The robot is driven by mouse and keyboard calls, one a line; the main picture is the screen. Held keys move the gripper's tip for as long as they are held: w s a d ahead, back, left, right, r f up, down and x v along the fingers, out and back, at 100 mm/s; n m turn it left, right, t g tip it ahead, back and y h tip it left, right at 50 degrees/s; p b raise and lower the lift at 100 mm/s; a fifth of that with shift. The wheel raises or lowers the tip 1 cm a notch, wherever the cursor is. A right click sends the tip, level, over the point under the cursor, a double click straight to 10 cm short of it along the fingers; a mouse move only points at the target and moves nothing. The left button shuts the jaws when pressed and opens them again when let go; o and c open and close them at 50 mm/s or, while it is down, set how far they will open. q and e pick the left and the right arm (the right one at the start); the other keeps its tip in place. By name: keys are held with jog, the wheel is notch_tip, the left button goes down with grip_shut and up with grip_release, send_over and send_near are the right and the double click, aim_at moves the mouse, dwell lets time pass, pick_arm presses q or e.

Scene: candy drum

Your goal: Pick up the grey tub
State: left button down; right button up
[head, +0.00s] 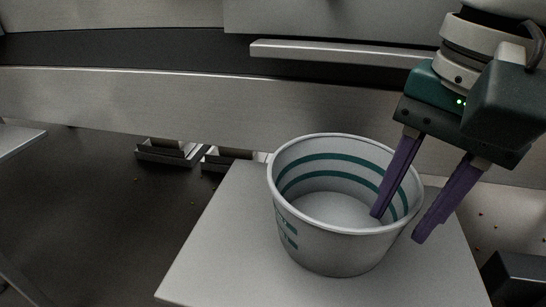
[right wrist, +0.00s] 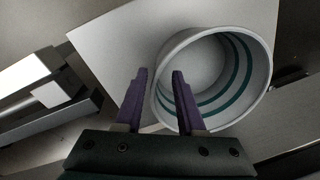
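The grey tub (head: 338,252) is an open, empty round bucket with teal stripes, upright on a light square board (head: 221,252) in the head view. It also shows in the right wrist view (right wrist: 257,92). My right gripper (head: 397,226) is open at the tub's right side. One purple finger is inside the rim and the other is outside, so the tub's wall lies between them. In the right wrist view the gripper (right wrist: 160,72) shows a gap between its fingers, with the wall in it. I cannot tell whether either finger touches the wall. My left gripper is not in view.
A long metal panel (head: 180,98) with a ledge (head: 330,52) runs behind the board. Small metal brackets (head: 168,152) stand behind and left of the tub. A dark box (head: 518,278) is at the lower right. The board left of the tub is clear.

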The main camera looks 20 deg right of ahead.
jog(key=f+b, duration=0.1)
jog(key=f, duration=0.3)
jog(key=shift+w+a+b, duration=0.1)
jog(key=shift+w+b, duration=0.1)
jog(key=shift+b, duration=0.15)
jog(key=shift+r, duration=0.1)
jog(key=shift+c, duration=0.4)
grip_shut()
dwell(0.4)
